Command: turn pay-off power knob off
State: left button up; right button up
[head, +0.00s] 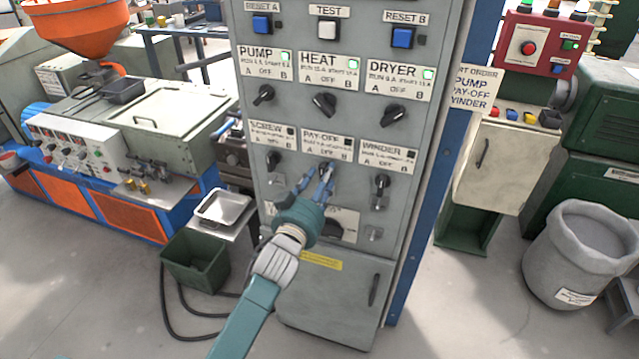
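The grey control cabinet (255,215) fills the middle of the head view. The PAY-OFF label (326,144), marked A, OFF and B, sits in the lower row between SCREW and WINDER. The pay-off knob below it is largely hidden by my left gripper (324,173), so I cannot read its position. The blue-grey fingertips are at the knob, with a gap between the fingers lower down. I cannot tell whether they grip it. My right gripper is not in view.
The screw knob (273,160) is just left and the winder knob (382,183) just right of my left gripper. The pump (263,95), heat (324,104) and dryer (394,114) knobs are above, with green lamps lit. A dark handle (325,228) is below.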

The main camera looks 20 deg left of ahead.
pick_arm(q)
jog(key=s, duration=1.2)
jog(key=shift+a, duration=0.2)
jog(key=s+f+m+g+b, duration=0.15)
jog(key=s+f+g, duration=0.35)
jog(key=f, duration=1.7)
jog(key=s+f+g+b, duration=0.3)
jog(key=s+f, duration=0.4)
jog(key=f, duration=1.5)
jog(key=s+a+f+g+b, duration=0.1)
jog(key=s+f+g+b, duration=0.3)
jog(key=s+f, duration=1.35)
jog(key=s+a+f+g, duration=0.1)
jog(key=s+f, duration=0.3)
jog(key=s, duration=0.5)
jog(key=s+a+f+g, duration=0.2)
jog(key=s+f+g, duration=0.2)
jog(key=s, duration=0.5)
jog(key=shift+s+f+y, duration=0.2)
jog(key=shift+f+y, duration=0.1)
jog(key=shift+f, duration=0.2)
